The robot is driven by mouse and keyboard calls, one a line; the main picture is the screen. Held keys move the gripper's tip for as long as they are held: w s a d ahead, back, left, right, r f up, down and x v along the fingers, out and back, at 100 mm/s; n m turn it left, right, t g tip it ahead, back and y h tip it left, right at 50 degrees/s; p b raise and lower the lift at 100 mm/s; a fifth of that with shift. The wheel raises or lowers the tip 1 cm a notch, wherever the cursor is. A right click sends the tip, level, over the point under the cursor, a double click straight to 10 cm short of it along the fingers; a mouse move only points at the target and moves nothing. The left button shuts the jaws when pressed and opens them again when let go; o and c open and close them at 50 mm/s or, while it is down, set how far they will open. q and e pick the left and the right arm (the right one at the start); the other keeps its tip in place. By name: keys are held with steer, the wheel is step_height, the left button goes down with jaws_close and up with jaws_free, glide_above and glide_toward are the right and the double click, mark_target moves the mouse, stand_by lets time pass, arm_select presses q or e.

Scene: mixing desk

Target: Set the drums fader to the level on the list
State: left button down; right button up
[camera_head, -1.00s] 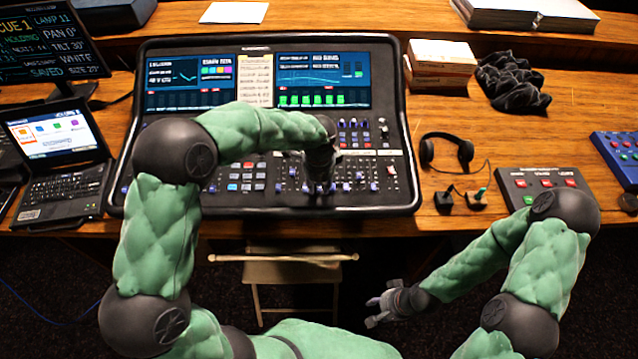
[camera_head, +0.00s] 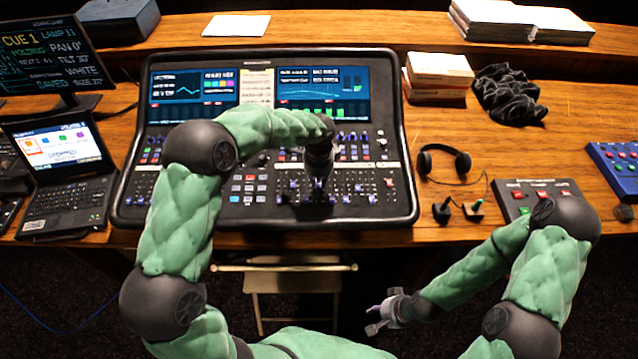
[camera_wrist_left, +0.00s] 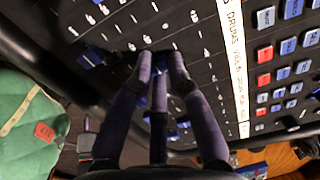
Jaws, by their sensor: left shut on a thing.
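The mixing console (camera_head: 405,185) stands on the desk in the head view, with rows of faders and knobs. My left gripper (camera_head: 318,200) is over its lower fader area, right of the middle. In the left wrist view my left gripper (camera_wrist_left: 162,75) has its fingers closed together at the panel, shut on a fader cap that they mostly hide. A white label strip (camera_wrist_left: 234,60) beside the faders begins "DRUMS VOX". A cream sheet with lines of text (camera_head: 257,88) is between the console's two screens; its writing is too small to read. My right gripper (camera_head: 383,315) is open and empty, below the desk's front edge.
A laptop (camera_head: 65,205) and a monitor (camera_head: 50,55) stand left of the console. Headphones (camera_head: 445,160), stacked boxes (camera_head: 440,70), a black cloth (camera_head: 507,95) and a button box (camera_head: 535,192) are at its right. A folding chair (camera_head: 290,283) is in front of the desk.

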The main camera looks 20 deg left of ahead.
mark_target(319, 187)
arm_select(q)
steer(key=c, duration=1.4)
jaws_free()
steer(key=shift+o, duration=0.2)
step_height(319, 187, up, 12)
steer(key=s, duration=0.1)
steer(key=shift+d, duration=0.15)
steer(key=shift+s+f, duration=0.15)
